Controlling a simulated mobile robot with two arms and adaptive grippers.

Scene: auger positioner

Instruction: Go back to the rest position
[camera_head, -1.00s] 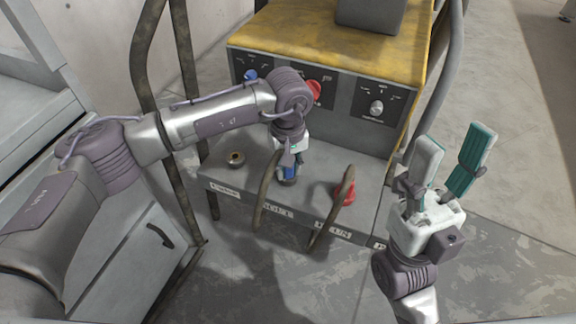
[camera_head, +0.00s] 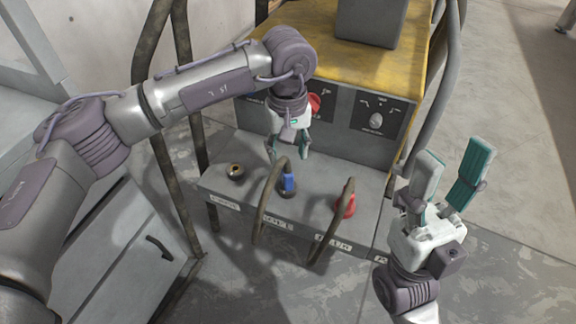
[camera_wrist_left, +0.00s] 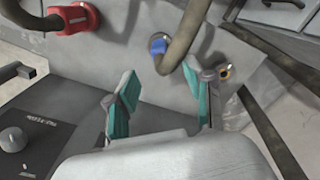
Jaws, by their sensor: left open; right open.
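My left gripper (camera_head: 289,150) is open and empty above the grey shelf of the machine, just behind the blue plug (camera_head: 288,182). The blue plug sits on a socket with a hose bending away from it; it also shows in the left wrist view (camera_wrist_left: 158,46), apart from the left fingers (camera_wrist_left: 165,98). My right gripper (camera_head: 452,180) is open and empty at the right, its teal-padded fingers pointing up.
A red plug (camera_head: 346,200) with a hose sits on the shelf (camera_head: 225,190), right of the blue plug. An empty brass socket (camera_head: 235,172) is at the left. The yellow-topped machine (camera_head: 330,62) carries knobs on its front. Brown posts and grey cabinets stand at the left.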

